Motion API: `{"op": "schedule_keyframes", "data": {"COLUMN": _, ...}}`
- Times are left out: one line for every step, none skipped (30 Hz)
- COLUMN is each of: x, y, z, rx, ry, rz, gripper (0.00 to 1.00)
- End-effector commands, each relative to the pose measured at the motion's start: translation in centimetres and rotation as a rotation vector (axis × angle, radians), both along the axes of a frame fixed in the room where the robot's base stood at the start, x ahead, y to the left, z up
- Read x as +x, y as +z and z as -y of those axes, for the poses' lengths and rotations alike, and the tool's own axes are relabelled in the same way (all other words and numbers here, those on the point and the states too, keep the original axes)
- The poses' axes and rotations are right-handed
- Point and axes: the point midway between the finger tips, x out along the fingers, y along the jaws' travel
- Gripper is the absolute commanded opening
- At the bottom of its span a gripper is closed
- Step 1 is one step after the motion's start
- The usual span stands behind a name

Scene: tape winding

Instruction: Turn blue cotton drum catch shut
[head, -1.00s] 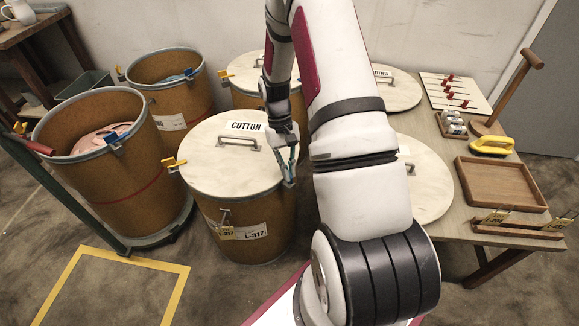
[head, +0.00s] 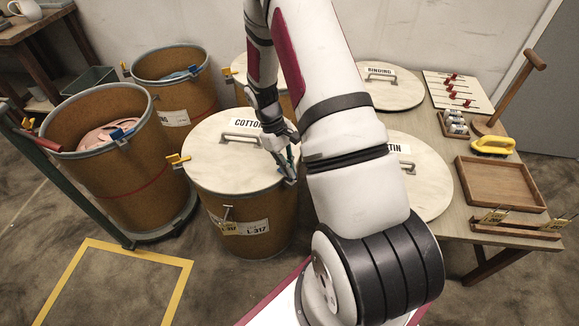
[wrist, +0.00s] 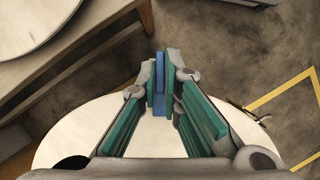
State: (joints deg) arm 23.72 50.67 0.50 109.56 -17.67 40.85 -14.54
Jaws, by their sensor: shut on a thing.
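The cotton drum (head: 215,205) stands upright in the middle of the head view, with a pale round lid (head: 205,165) on it that has a grey handle and a COTTON label. My gripper (head: 290,172) is at the lid's right edge, pointing down. In the wrist view my gripper (wrist: 160,95) is shut on the blue catch (wrist: 160,75), which stands between the two fingertips at the lid's rim. In the head view the blue catch is mostly hidden by my fingers. A yellow catch (head: 178,160) sits at the left side of the same drum.
Open drums stand at the left, one holding pink material (head: 108,136). A table (head: 440,180) at the right holds other lids, a wooden tray (head: 500,183) and a yellow-handled tool (head: 492,146). A yellow floor outline (head: 120,252) lies at front left.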

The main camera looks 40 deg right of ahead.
Motion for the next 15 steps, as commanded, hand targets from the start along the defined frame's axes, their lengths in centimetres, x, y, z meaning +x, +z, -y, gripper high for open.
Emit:
{"op": "schedule_keyframes", "data": {"x": -0.01, "y": -0.01, "z": 0.04, "rx": 0.000, "ry": 0.003, "rz": 0.000, "gripper": 0.00}}
{"op": "schedule_keyframes", "data": {"x": -0.01, "y": -0.01, "z": 0.04, "rx": -0.001, "ry": 0.004, "rz": 0.000, "gripper": 0.00}}
{"op": "schedule_keyframes", "data": {"x": -0.01, "y": -0.01, "z": 0.04, "rx": -0.001, "ry": 0.004, "rz": 0.000, "gripper": 0.00}}
{"op": "schedule_keyframes", "data": {"x": -0.01, "y": -0.01, "z": 0.04, "rx": 0.000, "ry": 0.003, "rz": 0.000, "gripper": 0.00}}
{"op": "schedule_keyframes", "data": {"x": -0.01, "y": -0.01, "z": 0.04, "rx": 0.000, "ry": 0.003, "rz": 0.000, "gripper": 0.00}}
{"op": "schedule_keyframes", "data": {"x": -0.01, "y": -0.01, "z": 0.04, "rx": 0.000, "ry": 0.003, "rz": 0.000, "gripper": 0.00}}
{"op": "schedule_keyframes", "data": {"x": -0.01, "y": -0.01, "z": 0.04, "rx": 0.000, "ry": 0.003, "rz": 0.000, "gripper": 0.00}}
{"op": "schedule_keyframes", "data": {"x": -0.01, "y": -0.01, "z": 0.04, "rx": 0.000, "ry": 0.003, "rz": 0.000, "gripper": 0.00}}
{"op": "schedule_keyframes", "data": {"x": -0.01, "y": -0.01, "z": 0.04, "rx": 0.000, "ry": 0.003, "rz": -0.001, "gripper": 0.00}}
{"op": "schedule_keyframes", "data": {"x": -0.01, "y": -0.01, "z": 0.04, "rx": 0.000, "ry": 0.003, "rz": -0.001, "gripper": 0.13}}
{"op": "schedule_keyframes", "data": {"x": -0.01, "y": -0.01, "z": 0.04, "rx": 0.000, "ry": 0.003, "rz": -0.001, "gripper": 0.20}}
{"op": "schedule_keyframes", "data": {"x": -0.01, "y": -0.01, "z": 0.04, "rx": 0.000, "ry": 0.003, "rz": -0.001, "gripper": 0.27}}
{"op": "schedule_keyframes", "data": {"x": -0.01, "y": -0.01, "z": 0.03, "rx": 0.000, "ry": 0.003, "rz": 0.000, "gripper": 0.27}}
{"op": "schedule_keyframes", "data": {"x": -0.01, "y": -0.01, "z": 0.03, "rx": 0.000, "ry": 0.002, "rz": 0.000, "gripper": 0.27}}
{"op": "schedule_keyframes", "data": {"x": -0.01, "y": -0.01, "z": 0.03, "rx": 0.000, "ry": 0.002, "rz": -0.001, "gripper": 0.27}}
